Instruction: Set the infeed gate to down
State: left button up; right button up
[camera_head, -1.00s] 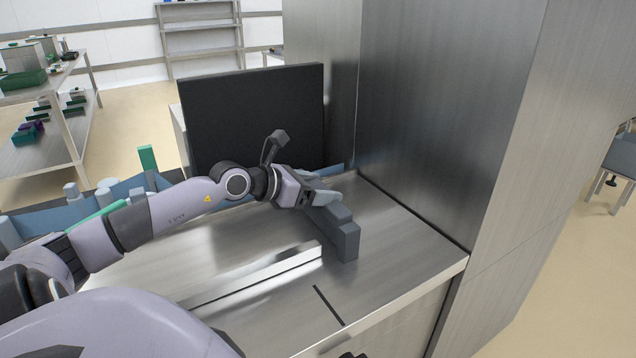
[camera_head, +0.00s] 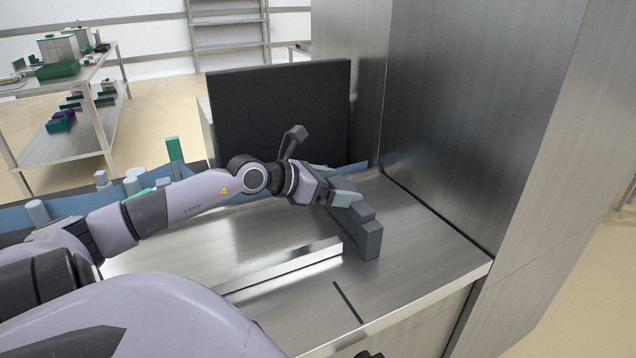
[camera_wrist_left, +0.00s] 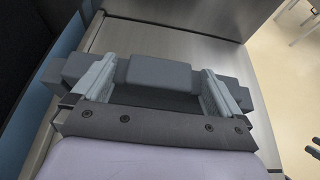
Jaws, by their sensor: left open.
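A dark grey stepped bar (camera_head: 368,238), which looks like the infeed gate, lies along the steel table near the tall steel housing. In the left wrist view its raised middle block (camera_wrist_left: 158,75) stands between my fingers. My left gripper (camera_head: 342,197) is at the far part of the bar. In the left wrist view the gripper (camera_wrist_left: 155,88) is open, one finger on each side of the raised block. Whether the fingers touch it is hard to tell. The far end of the bar is hidden behind my gripper in the head view. My right gripper is not clearly seen.
A steel housing (camera_head: 470,110) rises just right of the table (camera_head: 430,240). A black panel (camera_head: 280,115) stands behind my left arm. A raised steel rail (camera_head: 285,268) and a dark slot (camera_head: 348,301) are in front. A blue rail with grey and green posts runs at left.

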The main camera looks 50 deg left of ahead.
pick_arm(q)
jog(key=shift+p+v, duration=0.35)
jog(key=shift+v, duration=2.1)
jog(key=shift+s+r, duration=0.1)
jog(key=shift+s, duration=0.15)
jog(key=shift+a, duration=0.1)
jog(key=shift+r, duration=0.1)
